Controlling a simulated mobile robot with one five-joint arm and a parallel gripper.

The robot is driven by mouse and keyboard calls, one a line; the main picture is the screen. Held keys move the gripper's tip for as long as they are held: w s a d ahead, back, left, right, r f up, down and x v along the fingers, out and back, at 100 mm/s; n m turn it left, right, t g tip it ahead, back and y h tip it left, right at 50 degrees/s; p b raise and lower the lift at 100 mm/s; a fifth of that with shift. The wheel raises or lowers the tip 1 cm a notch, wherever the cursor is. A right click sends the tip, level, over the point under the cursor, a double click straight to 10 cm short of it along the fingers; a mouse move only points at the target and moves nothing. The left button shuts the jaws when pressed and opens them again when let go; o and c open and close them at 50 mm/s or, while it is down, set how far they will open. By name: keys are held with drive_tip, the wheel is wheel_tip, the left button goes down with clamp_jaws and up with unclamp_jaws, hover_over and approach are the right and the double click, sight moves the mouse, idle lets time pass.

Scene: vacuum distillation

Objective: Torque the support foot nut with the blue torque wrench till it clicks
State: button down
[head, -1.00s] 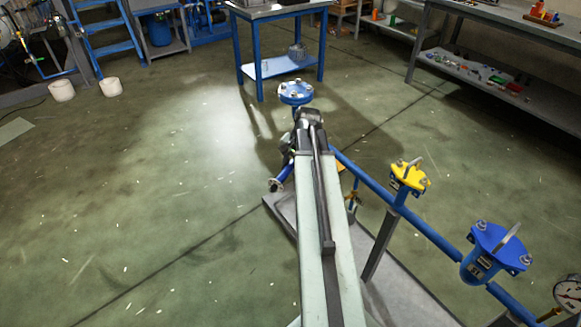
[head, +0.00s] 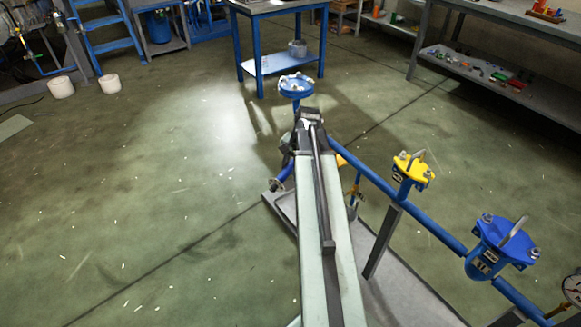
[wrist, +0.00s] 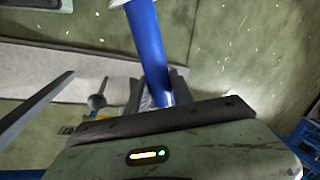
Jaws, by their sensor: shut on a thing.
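The blue torque wrench (wrist: 148,45) shows in the wrist view as a blue handle running up from between my gripper's fingers (wrist: 157,97). The fingers are shut on it. In the head view a short part of the blue wrench (head: 284,173) shows left of my arm, above the edge of the grey skid; my arm covers the gripper there. I cannot make out the support foot nut in either view, nor whether the wrench sits on it.
The grey skid base (head: 283,208) lies below my arm. A blue pipe (head: 375,183) with a yellow-topped valve (head: 413,168) and a blue-topped valve (head: 503,240) runs along the right. A blue flange (head: 296,86) stands beyond.

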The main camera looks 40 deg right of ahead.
drive_tip(key=shift+f+b, duration=1.7)
drive_tip(key=shift+b, duration=0.05)
idle(0.4)
drive_tip(key=s+d+n+g+y, duration=0.2)
drive_tip(key=s+d+n, duration=0.9)
drive_tip(key=d, duration=0.3)
drive_tip(key=shift+s+d+f+n, duration=0.2)
drive_tip(key=shift+d+n, duration=0.15)
drive_tip(key=shift+n, duration=0.55)
idle(0.4)
